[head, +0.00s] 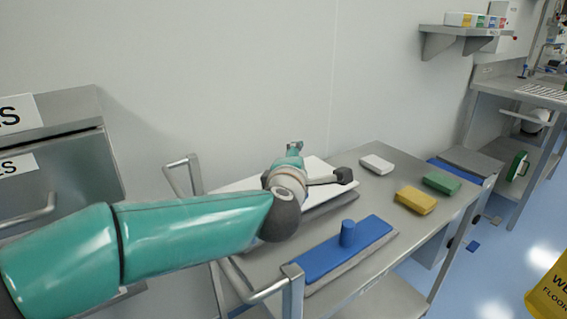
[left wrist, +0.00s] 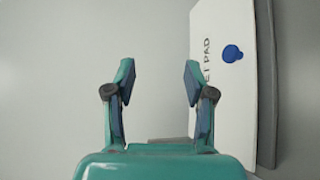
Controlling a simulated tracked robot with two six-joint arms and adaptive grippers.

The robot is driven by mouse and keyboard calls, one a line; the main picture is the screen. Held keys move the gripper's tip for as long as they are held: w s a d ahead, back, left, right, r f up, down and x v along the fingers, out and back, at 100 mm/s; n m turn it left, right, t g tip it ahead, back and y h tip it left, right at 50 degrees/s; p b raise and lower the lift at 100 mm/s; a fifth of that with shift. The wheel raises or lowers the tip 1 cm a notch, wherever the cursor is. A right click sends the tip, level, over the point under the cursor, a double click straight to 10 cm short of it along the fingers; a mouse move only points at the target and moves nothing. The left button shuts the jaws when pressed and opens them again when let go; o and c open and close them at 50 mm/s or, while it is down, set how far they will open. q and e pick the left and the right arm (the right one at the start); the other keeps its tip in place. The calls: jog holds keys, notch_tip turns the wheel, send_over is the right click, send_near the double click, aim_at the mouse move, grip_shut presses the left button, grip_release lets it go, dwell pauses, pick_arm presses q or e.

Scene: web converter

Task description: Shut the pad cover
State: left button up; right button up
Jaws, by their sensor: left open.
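The pad cover (head: 230,183) is a white panel at the back left of the grey cart top, partly hidden behind my left wrist. In the left wrist view the pad cover (left wrist: 222,95) fills the area right of the fingers, with lettering partly cut to "ET PAD" and a blue drop mark. A grey part runs along its right edge. I cannot tell its exact tilt. My left gripper (left wrist: 158,82) is open and empty. Its right finger overlaps the cover's edge in the picture; contact cannot be told. In the head view my left gripper (head: 293,151) is over the cover, mostly hidden by its wrist.
On the cart (head: 402,242) are a blue pad with a knob (head: 330,256), a white block (head: 377,165), a yellow sponge (head: 416,200) and a green sponge (head: 442,183). A metal rail handle (head: 262,294) stands at the near left. The wall is close behind.

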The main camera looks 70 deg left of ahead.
pick_arm(q)
jog(key=r+p+v, duration=0.2)
jog(key=p+v, duration=0.3)
jog(key=v, duration=0.7)
jog(key=shift+s+a+r+p, duration=0.15)
jog(key=shift+s+a+p, duration=0.1)
jog(key=shift+a+p, duration=0.05)
dwell(0.4)
dwell(0.5)
